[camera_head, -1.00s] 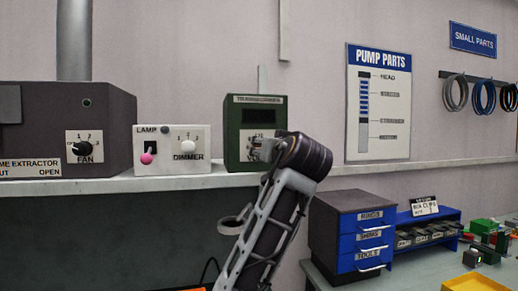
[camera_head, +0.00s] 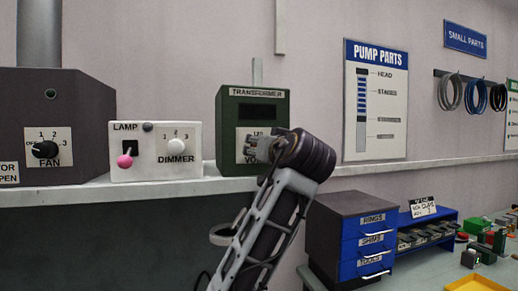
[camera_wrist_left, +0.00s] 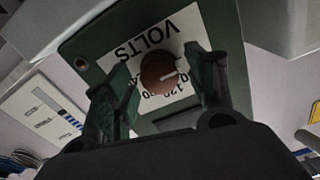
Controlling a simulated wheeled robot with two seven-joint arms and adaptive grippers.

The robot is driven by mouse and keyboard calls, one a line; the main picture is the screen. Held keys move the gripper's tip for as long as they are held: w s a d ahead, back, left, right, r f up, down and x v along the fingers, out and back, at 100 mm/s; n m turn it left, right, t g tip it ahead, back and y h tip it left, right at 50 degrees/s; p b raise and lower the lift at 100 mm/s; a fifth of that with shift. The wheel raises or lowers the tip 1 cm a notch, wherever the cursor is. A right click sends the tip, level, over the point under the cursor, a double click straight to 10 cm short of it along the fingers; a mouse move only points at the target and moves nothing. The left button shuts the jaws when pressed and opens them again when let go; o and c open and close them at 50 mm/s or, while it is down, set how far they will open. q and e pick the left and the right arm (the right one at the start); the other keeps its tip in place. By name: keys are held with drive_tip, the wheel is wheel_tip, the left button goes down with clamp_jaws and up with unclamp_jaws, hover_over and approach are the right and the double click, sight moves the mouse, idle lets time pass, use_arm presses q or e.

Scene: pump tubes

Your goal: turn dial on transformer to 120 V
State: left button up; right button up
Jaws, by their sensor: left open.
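The transformer (camera_head: 228,128) is a dark green box with a black window and a white VOLTS panel, standing on the shelf. In the head view my left gripper (camera_head: 257,148) is in front of that panel and hides the dial. In the left wrist view, the picture is upside down and the brown round dial (camera_wrist_left: 158,75) with a white pointer line sits on the panel (camera_wrist_left: 150,38). My left gripper's open fingers (camera_wrist_left: 158,68) stand on both sides of the dial. Whether they touch it is unclear. The pointer points right in that view; several numbers are partly hidden.
A lamp and dimmer box (camera_head: 154,167) and the fan box (camera_head: 85,120) stand left of the transformer on the shelf (camera_head: 190,188). A blue-fronted drawer cabinet (camera_head: 347,230) is lower right. The wall behind is clear around the transformer.

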use_arm(q)
drive_tip(key=shift+s+r, duration=0.1)
drive_tip(key=shift+s, duration=0.05)
drive_tip(key=c, duration=1)
drive_tip(key=shift+m, duration=0.4)
drive_tip(key=m+p, duration=0.2)
drive_tip(key=m, duration=0.3)
drive_tip(key=m+p, duration=0.2)
drive_tip(key=m, duration=0.4)
drive_tip(key=m+p, duration=0.2)
drive_tip(key=m, duration=0.4)
drive_tip(key=shift+d+f, duration=0.2)
drive_tip(key=shift+f, duration=0.05)
drive_tip(key=shift+f, duration=0.1)
